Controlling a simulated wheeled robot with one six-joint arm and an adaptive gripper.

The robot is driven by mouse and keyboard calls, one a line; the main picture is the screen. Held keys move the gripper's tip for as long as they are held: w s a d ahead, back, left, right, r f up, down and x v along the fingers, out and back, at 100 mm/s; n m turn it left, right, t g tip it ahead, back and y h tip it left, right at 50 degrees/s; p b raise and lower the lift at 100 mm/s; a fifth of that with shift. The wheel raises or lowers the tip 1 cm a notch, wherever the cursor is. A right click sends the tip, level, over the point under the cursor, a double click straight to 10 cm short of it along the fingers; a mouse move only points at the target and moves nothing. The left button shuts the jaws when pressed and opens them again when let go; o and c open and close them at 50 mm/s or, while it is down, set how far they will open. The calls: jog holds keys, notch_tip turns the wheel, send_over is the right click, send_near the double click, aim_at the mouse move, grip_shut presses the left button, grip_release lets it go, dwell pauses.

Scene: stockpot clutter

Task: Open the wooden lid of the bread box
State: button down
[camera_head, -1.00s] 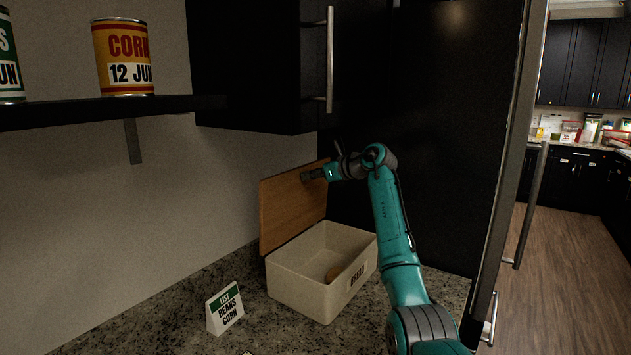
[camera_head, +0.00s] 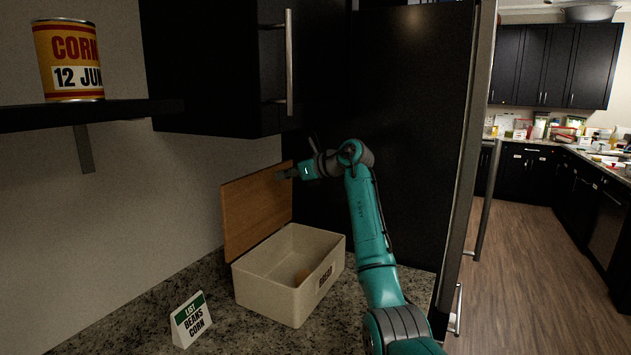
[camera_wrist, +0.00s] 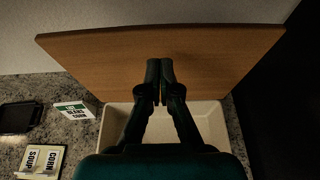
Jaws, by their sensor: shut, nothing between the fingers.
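The cream bread box (camera_head: 277,288), marked BREAD on its front, stands on the granite counter; it also shows in the wrist view (camera_wrist: 211,122). In the wrist view my gripper's fingers (camera_wrist: 159,98) are together and empty; contact with the lid cannot be told.
A small LIST card (camera_head: 190,319) reading beans and corn stands left of the box. A corn can (camera_head: 68,60) sits on the wall shelf. A dark cabinet hangs above the box. In the wrist view a black tray (camera_wrist: 20,117) and a soup and corn card (camera_wrist: 41,160) lie at left.

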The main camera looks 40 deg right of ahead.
jog(key=s+d, duration=0.4)
jog(key=s, duration=0.7)
jog(key=shift+s+d, duration=0.15)
jog(key=shift+s, duration=0.2)
